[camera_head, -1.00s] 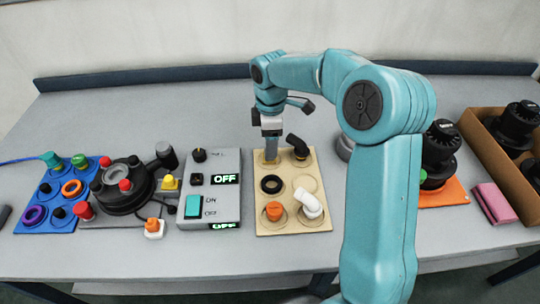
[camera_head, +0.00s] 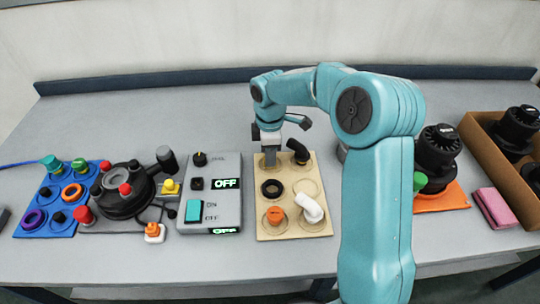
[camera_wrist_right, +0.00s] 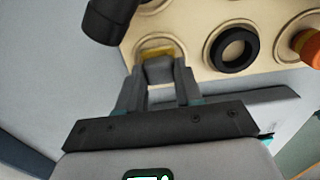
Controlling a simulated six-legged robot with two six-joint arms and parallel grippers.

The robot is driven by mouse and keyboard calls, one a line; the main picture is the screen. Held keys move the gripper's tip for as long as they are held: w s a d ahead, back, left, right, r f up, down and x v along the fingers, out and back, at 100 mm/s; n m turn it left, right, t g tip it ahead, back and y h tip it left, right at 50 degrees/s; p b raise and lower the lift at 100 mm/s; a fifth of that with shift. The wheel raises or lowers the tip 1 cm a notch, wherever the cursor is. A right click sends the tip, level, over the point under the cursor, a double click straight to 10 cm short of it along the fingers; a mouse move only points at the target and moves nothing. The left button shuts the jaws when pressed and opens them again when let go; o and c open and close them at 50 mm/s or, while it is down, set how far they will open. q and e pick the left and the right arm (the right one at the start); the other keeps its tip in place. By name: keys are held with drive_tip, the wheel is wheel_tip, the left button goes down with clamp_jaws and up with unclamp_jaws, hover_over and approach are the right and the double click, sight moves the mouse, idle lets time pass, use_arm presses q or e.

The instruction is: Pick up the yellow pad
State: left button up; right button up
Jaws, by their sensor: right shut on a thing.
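The yellow pad (camera_wrist_right: 158,50) shows in the right wrist view as a small yellow strip in the far-left round recess of the beige board (camera_head: 262,216). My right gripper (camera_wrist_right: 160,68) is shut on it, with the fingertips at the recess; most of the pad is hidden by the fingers. In the head view my right gripper (camera_head: 270,157) points down at that corner of the board, and the pad itself is hidden there. My left gripper is not in view.
The board also holds a black ring (camera_head: 271,188), a black elbow (camera_head: 298,150), an orange cap (camera_head: 275,215) and a white elbow (camera_head: 310,207). A grey switch box (camera_head: 216,190) stands to the left. The bench behind the board is clear.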

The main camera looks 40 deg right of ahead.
wheel_tip(320, 180, up, 20)
drive_tip(key=p, duration=0.2)
